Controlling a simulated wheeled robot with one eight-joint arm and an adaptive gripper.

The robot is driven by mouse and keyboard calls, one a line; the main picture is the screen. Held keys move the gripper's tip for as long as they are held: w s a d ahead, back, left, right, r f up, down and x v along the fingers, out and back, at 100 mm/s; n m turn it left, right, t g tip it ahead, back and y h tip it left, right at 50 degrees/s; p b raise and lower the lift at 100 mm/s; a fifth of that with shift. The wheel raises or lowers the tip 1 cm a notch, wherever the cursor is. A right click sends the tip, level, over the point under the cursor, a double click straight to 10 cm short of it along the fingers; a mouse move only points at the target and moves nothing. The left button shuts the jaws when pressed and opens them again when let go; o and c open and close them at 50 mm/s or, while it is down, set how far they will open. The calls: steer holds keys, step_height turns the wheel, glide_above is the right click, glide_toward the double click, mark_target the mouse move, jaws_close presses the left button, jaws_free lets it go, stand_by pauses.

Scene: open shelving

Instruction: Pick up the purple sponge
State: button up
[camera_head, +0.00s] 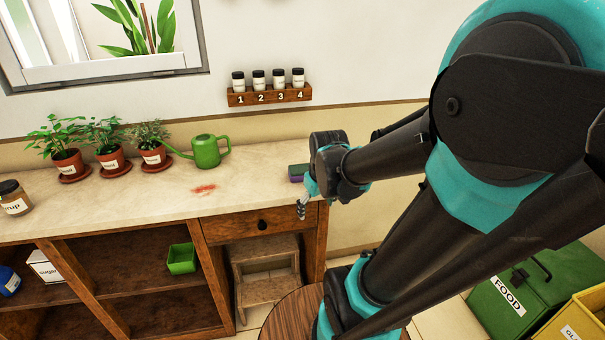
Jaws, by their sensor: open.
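The purple sponge (297,175) lies on the countertop (240,183) near its right end. It looks like a small block with a purple side and a darker greenish top. My arm's wrist hides its right part. My gripper (303,208) hangs just in front of the counter's front edge, a little below and to the right of the sponge. It is small in view, points down and is open, with nothing seen in it. It appears apart from the sponge.
A red stain (203,189) marks the counter left of the sponge. A green watering can (207,151) and several potted plants (111,156) stand farther left. A spice rack (269,95) hangs on the wall behind. A wooden step stool (266,272) stands below the drawer (260,224).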

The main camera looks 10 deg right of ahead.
steer(key=w+r+n+g, duration=0.3)
steer(key=w+r+n, duration=1.1)
steer(key=w+r, duration=0.4)
glide_above(302, 168)
step_height(302, 168, down, 10)
steer(key=shift+w+a+f, duration=0.1)
steer(key=shift+f, duration=0.1)
steer(key=shift+s+f, duration=0.2)
steer(key=shift+f, duration=2.65)
steer(key=c, duration=0.8)
